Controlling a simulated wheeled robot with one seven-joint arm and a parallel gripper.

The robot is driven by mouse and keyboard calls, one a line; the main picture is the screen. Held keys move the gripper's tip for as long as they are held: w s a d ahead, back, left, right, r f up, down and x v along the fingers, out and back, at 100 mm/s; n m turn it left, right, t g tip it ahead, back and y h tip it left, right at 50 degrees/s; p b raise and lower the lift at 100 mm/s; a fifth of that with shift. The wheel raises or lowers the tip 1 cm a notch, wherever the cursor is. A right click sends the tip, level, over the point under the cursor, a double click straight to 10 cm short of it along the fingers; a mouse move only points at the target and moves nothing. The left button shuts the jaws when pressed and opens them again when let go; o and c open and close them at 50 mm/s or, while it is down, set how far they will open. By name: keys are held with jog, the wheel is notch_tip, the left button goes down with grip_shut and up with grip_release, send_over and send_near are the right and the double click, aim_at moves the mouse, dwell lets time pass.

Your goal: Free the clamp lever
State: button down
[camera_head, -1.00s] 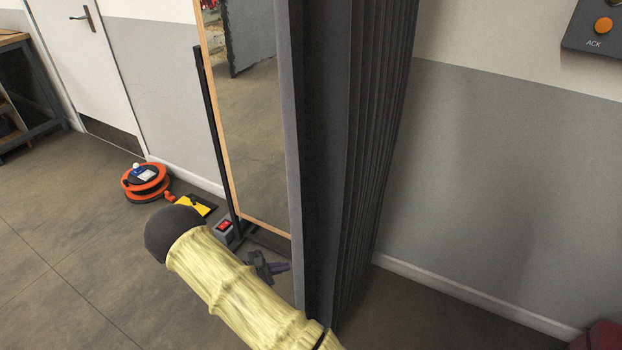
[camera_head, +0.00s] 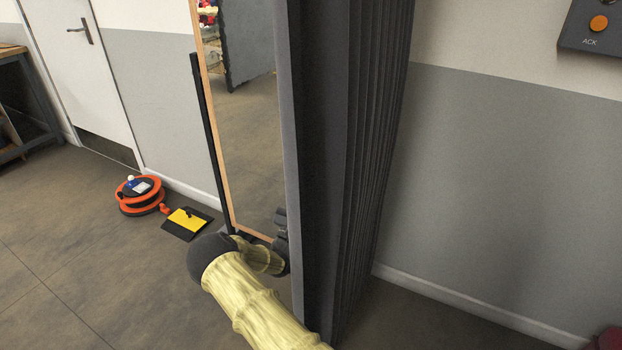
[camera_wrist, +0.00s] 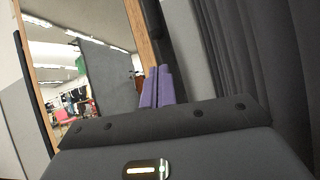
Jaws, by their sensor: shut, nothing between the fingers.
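The tall mirror (camera_head: 245,130) has a pale wooden frame and stands on a black stand (camera_head: 205,130) behind the dark curtain's edge. In the wrist view the mirror (camera_wrist: 85,70) fills the left, with a dark upright of the stand (camera_wrist: 155,30) beside its frame. My gripper shows in the wrist view with its purple fingers (camera_wrist: 158,86) together and empty, pointing up toward the frame's right edge. In the head view my wrist is low in front of the mirror, partly behind the curtain edge. I cannot make out a clamp lever in either view.
A dark pleated curtain (camera_head: 365,150) stands close on the right of my arm. An orange cable reel (camera_head: 138,196) and a yellow-and-black flat item (camera_head: 187,222) lie on the floor at left. A control box (camera_head: 595,25) is on the wall.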

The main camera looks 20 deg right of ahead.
jog(key=b+x, duration=0.1)
jog(key=x, duration=0.9)
jog(key=shift+f+b, duration=0.1)
jog(key=shift+b, duration=0.25)
